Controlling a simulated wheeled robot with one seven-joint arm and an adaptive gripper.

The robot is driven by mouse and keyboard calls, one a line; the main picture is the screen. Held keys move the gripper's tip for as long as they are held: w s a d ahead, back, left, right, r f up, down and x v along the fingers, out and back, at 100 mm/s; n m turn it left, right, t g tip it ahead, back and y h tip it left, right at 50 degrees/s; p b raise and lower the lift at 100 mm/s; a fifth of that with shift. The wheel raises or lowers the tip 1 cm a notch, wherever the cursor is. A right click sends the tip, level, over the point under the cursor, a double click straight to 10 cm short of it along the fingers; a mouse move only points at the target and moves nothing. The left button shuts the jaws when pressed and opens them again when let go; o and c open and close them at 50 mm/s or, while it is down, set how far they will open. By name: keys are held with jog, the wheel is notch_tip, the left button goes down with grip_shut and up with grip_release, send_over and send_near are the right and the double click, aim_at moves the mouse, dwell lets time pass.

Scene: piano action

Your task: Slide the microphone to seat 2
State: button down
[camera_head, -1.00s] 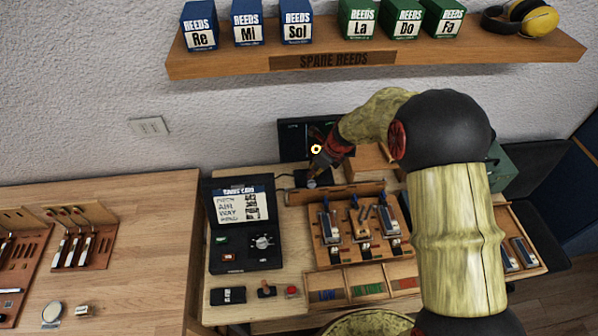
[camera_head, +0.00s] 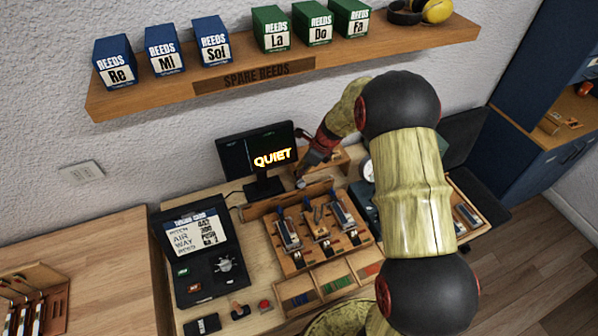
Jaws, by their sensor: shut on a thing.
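My gripper (camera_head: 306,170) is behind the wooden reed stand, just right of the monitor, with its fingers pointing down. It is shut on a small dark thing at the stand's back rail, which seems to be the microphone; my fingers hide most of it. The wooden reed stand (camera_head: 297,262) holds three seats side by side, each with metal parts. The middle seat (camera_head: 318,232) is a little in front of my gripper. No seat numbers are readable. The monitor (camera_head: 233,153) shows "QUIET" in yellow letters.
An open dark case (camera_head: 196,285) with a card and dial stands left of the stand. A tray with coloured compartments (camera_head: 331,286) lies in front. The spare reeds shelf (camera_head: 265,74) hangs above. My arm covers the area right of the stand.

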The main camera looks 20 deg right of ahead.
jog(key=c, duration=2)
grip_release()
jog(key=shift+r, duration=0.15)
jog(key=v, duration=1.1)
jog(key=shift+s+d+r, duration=0.1)
jog(key=shift+d+r, duration=0.05)
jog(key=shift+r, duration=0.2)
